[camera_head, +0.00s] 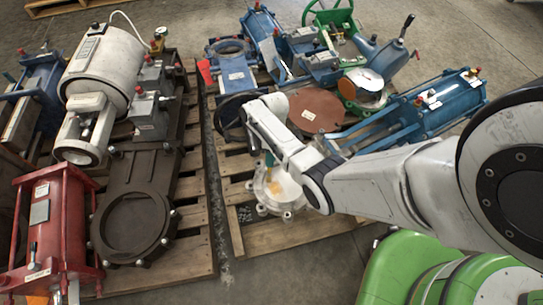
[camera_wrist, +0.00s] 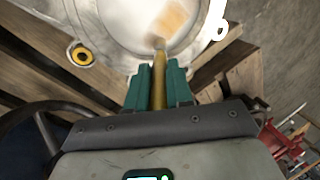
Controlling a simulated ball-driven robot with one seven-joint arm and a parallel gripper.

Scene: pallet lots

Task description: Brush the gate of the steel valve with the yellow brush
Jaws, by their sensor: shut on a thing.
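The steel valve (camera_head: 277,205) lies on the right-hand pallet, its pale round body partly hidden by my arm. In the wrist view, the gate (camera_wrist: 115,22) is a light round face inside the valve's rim, at the top of the picture. My gripper (camera_wrist: 159,78) has teal fingers, shut on the handle of the yellow brush (camera_wrist: 159,62). The brush's blurred, orange-tan head lies over the gate. I cannot tell whether the bristles touch it. In the head view, the gripper is above the valve and mostly hidden behind my arm.
A brown round plate (camera_head: 318,108), blue valves and a green-wheeled valve (camera_head: 363,88) crowd the same pallet (camera_head: 300,232). The left pallet (camera_head: 193,258) holds a dark flanged valve (camera_head: 135,215); a red frame (camera_head: 57,225) stands beside it. A narrow floor gap separates the pallets.

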